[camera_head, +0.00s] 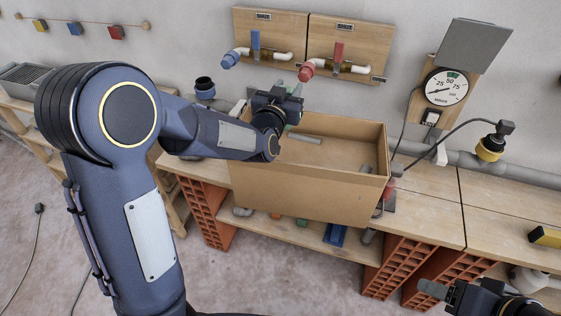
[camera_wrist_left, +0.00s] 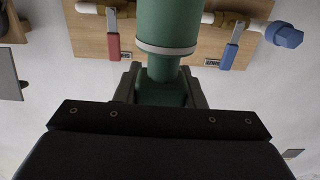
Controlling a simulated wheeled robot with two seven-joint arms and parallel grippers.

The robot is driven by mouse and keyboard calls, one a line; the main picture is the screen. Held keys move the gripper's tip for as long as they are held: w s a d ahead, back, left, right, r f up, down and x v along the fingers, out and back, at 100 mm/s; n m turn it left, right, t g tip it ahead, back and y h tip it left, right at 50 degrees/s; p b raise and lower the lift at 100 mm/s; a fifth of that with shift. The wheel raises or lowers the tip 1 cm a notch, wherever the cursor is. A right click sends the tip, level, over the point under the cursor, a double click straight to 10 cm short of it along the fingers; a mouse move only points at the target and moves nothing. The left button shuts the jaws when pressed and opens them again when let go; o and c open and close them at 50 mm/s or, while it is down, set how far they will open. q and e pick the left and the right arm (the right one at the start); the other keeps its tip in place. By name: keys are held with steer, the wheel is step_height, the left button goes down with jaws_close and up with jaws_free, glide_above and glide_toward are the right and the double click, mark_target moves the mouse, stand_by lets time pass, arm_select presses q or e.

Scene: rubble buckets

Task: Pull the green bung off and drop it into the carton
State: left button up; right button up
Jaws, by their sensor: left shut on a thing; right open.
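My left gripper (camera_head: 290,92) is at the back left of the open cardboard carton (camera_head: 300,190), at or above its rim in the head view. In the left wrist view, its fingers (camera_wrist_left: 160,88) are shut on the green bung (camera_wrist_left: 162,92). A wider green cylinder with a pale grey ring extends from the bung towards the top of that view. I cannot tell whether they are joined. Only small green patches show by the gripper in the head view. My right gripper (camera_head: 445,293) is open at the bottom right, apart from the carton.
Wall panels with a blue-handled valve (camera_head: 255,42) and a red-handled valve (camera_head: 338,52) are behind the carton. A gauge (camera_head: 446,87) and a grey pipe (camera_head: 460,160) are to the right. The bench top (camera_head: 430,215) right of the carton is mostly clear.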

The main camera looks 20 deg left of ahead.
arm_select(q)
steer(key=shift+f, duration=0.3)
steer(key=o, duration=1.1)
steer(key=shift+o, duration=0.2)
steer(key=s+b, duration=0.1)
steer(key=s, duration=0.7)
steer(key=shift+a, duration=0.15)
